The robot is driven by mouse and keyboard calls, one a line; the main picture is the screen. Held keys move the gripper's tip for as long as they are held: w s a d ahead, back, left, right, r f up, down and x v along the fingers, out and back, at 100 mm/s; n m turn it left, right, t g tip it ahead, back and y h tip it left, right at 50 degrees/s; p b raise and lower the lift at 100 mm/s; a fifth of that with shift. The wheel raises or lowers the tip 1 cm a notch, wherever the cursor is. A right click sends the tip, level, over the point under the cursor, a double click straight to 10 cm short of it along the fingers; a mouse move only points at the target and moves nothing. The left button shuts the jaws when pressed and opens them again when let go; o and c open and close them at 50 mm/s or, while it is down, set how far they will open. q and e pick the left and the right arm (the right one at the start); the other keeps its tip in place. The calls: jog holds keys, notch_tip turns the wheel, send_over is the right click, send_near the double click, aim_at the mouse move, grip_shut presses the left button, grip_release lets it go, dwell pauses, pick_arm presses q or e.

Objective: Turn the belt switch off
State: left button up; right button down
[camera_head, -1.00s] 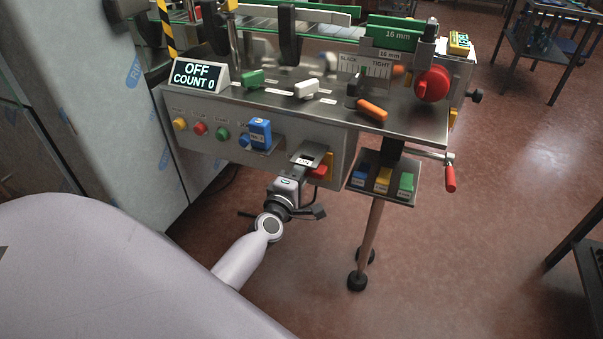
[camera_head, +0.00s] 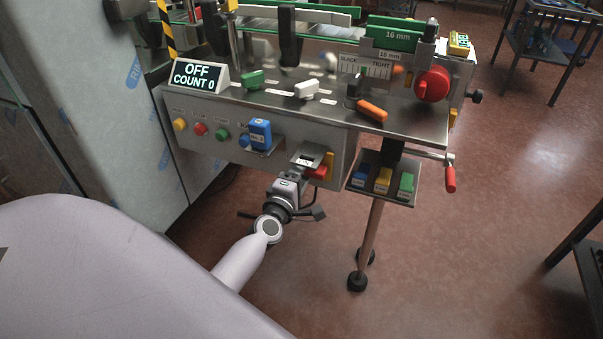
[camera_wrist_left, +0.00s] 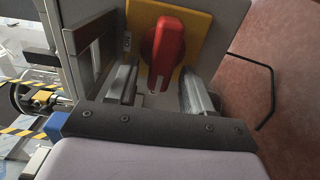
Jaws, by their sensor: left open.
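The belt switch (camera_wrist_left: 165,48) is a red rotary knob on a yellow plate, and its handle stands roughly upright in the left wrist view. It also shows as a small red piece (camera_head: 317,173) at the right end of the machine's front panel in the head view, partly hidden by my gripper. My left gripper (camera_wrist_left: 160,90) is open, with one finger on each side of the handle's lower end. I cannot tell whether either finger touches it. A display (camera_head: 194,76) on the machine reads OFF and COUNT 0. My right gripper is not in view.
Yellow, red, green and blue buttons (camera_head: 200,129) and a blue block (camera_head: 260,132) are left on the panel. A small shelf with coloured blocks (camera_head: 356,189) and a red-handled crank (camera_head: 449,179) are to the right. Open floor (camera_head: 440,260) lies in front.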

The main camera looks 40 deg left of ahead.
pick_arm(q)
jog(key=v, duration=0.7)
jog(key=shift+d+f, duration=0.1)
dwell(0.5)
